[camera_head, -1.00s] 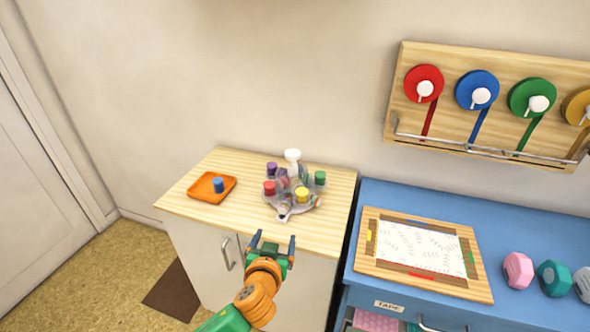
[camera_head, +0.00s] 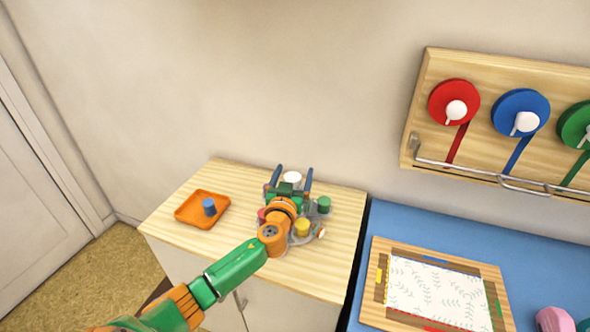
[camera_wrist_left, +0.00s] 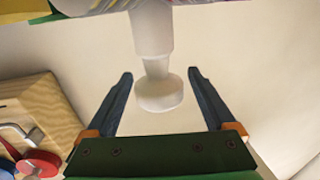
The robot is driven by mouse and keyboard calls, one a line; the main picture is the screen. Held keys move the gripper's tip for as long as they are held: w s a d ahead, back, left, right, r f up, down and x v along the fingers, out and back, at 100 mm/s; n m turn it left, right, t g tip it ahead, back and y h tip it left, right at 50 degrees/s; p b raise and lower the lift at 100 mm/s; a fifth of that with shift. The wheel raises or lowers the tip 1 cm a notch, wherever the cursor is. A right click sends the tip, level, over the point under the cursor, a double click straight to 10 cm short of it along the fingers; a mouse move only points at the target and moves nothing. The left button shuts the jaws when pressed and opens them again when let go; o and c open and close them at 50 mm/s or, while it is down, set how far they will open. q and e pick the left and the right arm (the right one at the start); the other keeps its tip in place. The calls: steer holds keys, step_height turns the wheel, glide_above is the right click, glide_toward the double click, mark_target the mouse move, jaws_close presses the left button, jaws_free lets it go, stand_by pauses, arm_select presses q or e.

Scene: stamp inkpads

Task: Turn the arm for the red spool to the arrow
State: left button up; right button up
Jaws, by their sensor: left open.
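The red spool (camera_head: 454,102) hangs on the left of the wooden wall board, with a white pointer arm (camera_head: 456,110) at its centre angled down-left and red tape hanging below. A red disc (camera_wrist_left: 40,163) shows at the lower left of the left wrist view. I cannot make out an arrow. My left gripper (camera_head: 293,174) is open over the carousel on the cabinet, far from the red spool. Its fingers (camera_wrist_left: 160,74) stand on either side of a white handle (camera_wrist_left: 158,92), with gaps visible in the wrist view. My right gripper is not in view.
The carousel (camera_head: 320,231) carries a yellow pot (camera_head: 302,228) and a green pot (camera_head: 323,204), partly hidden by my arm. An orange tray (camera_head: 183,211) with a blue pot (camera_head: 209,206) is at left. A blue spool (camera_head: 520,111) hangs beside the red one. A framed sheet (camera_head: 440,290) lies on the blue counter.

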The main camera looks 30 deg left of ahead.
arm_select(q)
steer(key=shift+x, duration=0.85)
steer(key=shift+s, duration=0.2)
jaws_close()
steer(key=shift+f+y, duration=0.1)
steer(key=shift+y, duration=0.2)
steer(key=n+y+b, duration=0.1)
steer(key=n+g+y+b, duration=0.1)
steer(key=b, duration=0.1)
steer(key=shift+a+f+g, duration=0.15)
steer(key=shift+g, duration=0.15)
steer(key=n+g+y+b, duration=0.1)
steer(key=b, duration=0.1)
steer(key=n+g+y+b, duration=0.1)
steer(key=y+b, duration=0.1)
steer(key=b, duration=0.1)
steer(key=n+g+y+b, duration=0.1)
steer(key=b, duration=0.2)
steer(key=shift+s+a+n+g+y, duration=0.3)
steer(key=shift+s+a, duration=0.05)
steer(key=shift+a, duration=0.05)
steer(key=n+g+y+b, duration=0.1)
steer(key=b, duration=0.2)
steer(key=shift+s+a, duration=0.1)
steer(key=shift+s, duration=0.05)
steer(key=shift+r+g+b, duration=0.2)
steer(key=shift+g+b, duration=0.1)
steer(key=shift+g, duration=0.1)
steer(key=shift+r+n, duration=0.1)
steer(key=shift+n, duration=0.2)
